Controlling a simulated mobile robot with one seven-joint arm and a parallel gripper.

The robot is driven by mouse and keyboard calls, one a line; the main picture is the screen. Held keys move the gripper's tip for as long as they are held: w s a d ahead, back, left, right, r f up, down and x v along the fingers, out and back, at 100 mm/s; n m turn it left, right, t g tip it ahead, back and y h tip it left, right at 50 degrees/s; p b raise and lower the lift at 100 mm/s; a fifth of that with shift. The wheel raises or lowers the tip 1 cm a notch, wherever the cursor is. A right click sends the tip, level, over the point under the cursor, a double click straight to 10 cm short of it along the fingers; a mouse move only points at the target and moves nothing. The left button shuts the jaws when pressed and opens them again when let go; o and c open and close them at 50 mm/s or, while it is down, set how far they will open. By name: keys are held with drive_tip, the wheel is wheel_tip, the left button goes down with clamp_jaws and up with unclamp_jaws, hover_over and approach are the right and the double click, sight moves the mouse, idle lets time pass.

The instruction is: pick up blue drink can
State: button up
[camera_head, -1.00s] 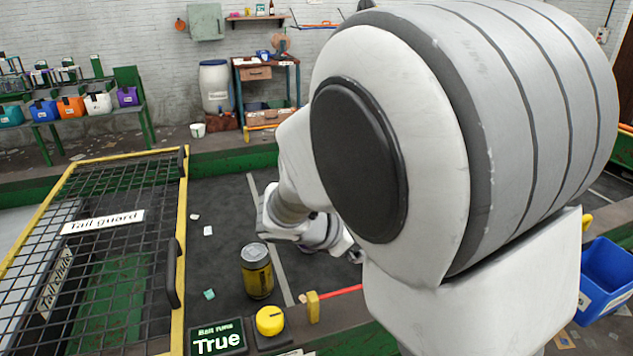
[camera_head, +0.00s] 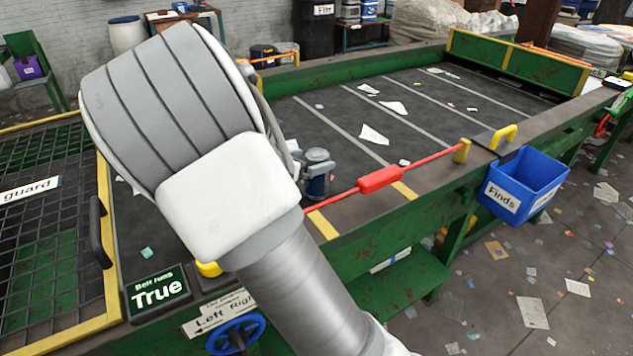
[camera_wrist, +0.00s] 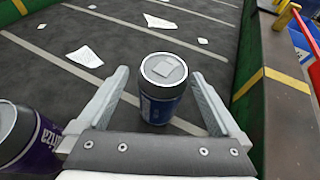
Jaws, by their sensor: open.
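The blue drink can (camera_wrist: 160,108) stands upright on the dark belt in the wrist view, its grey lid facing up with a pale patch on it. My gripper (camera_wrist: 159,74) is open, with one finger on each side of the can; I cannot tell whether either finger touches it. In the head view a blue can with a grey top (camera_head: 318,184) shows just right of my arm, which hides my gripper there. A purple can (camera_wrist: 25,138) stands at the lower left of the wrist view, outside the left finger.
A red bar (camera_head: 380,180) runs along the belt's near edge. The blue "Finds" bin (camera_head: 525,185) hangs at the right. Paper scraps (camera_head: 372,135) lie on the belt (camera_head: 440,120), otherwise clear to the right. The mesh guard (camera_head: 45,230) is at left.

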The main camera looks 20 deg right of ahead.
drive_tip(key=x, duration=0.2)
drive_tip(key=b+x, duration=0.1)
drive_tip(key=x, duration=0.2)
drive_tip(key=shift+d+f+b, duration=0.3)
drive_tip(key=shift+d+f, duration=0.05)
drive_tip(key=shift+f, duration=0.1)
drive_tip(key=c, duration=1.2)
drive_tip(key=shift+o, duration=0.2)
drive_tip(key=shift+r, duration=0.1)
